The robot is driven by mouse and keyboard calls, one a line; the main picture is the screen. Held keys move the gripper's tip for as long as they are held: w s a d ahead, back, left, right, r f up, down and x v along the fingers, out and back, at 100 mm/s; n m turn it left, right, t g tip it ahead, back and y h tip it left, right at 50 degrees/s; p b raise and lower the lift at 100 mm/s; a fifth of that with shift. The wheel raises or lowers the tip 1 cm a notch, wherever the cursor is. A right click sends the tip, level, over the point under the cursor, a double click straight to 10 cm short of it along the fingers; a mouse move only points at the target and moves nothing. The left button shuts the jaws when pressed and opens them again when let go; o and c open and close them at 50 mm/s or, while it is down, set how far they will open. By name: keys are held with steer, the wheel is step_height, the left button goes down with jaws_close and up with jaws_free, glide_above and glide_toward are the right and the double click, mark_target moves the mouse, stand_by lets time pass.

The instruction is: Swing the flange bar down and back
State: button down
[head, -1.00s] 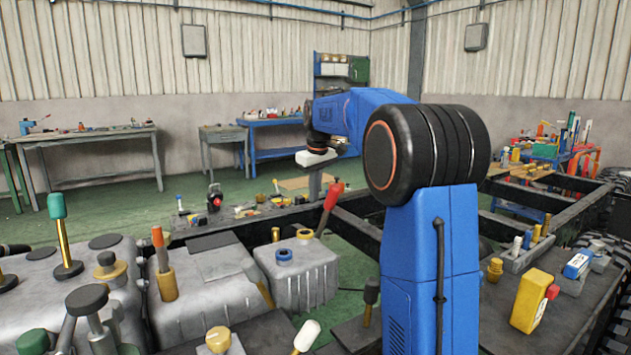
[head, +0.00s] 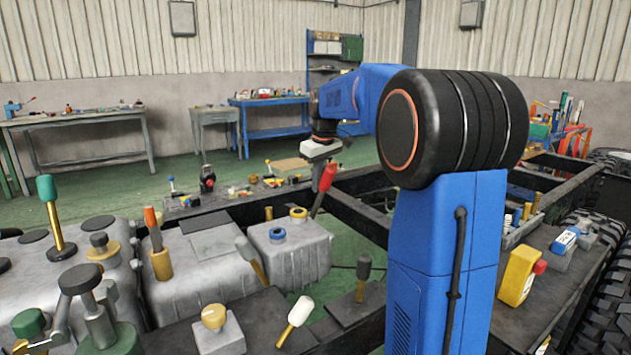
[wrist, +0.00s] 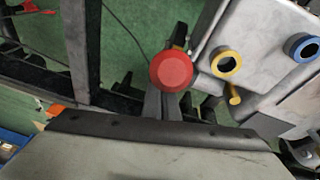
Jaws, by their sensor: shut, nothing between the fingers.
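A lever with a red grip (head: 328,177) stands tilted at the back of the grey ribbed tank (head: 290,255); I take it for the flange bar, though no label shows. My gripper (head: 317,180) points down, shut and empty, right beside the red grip. In the wrist view the round red end of the grip (wrist: 171,70) faces the camera, just beyond my gripper's grey fingers (wrist: 163,106). Whether they touch it I cannot tell. The lever's lower part is hidden under the grip in the wrist view.
Yellow (head: 299,213) and blue (head: 277,234) ring caps sit on the tank near the lever. Dark chassis rails (head: 360,215) run behind and right.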

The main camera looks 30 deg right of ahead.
steer(key=s+f, duration=0.3)
steer(key=s, duration=0.2)
steer(key=shift+s+t, duration=0.25)
steer(key=shift+t, duration=0.15)
steer(key=shift+r, duration=0.1)
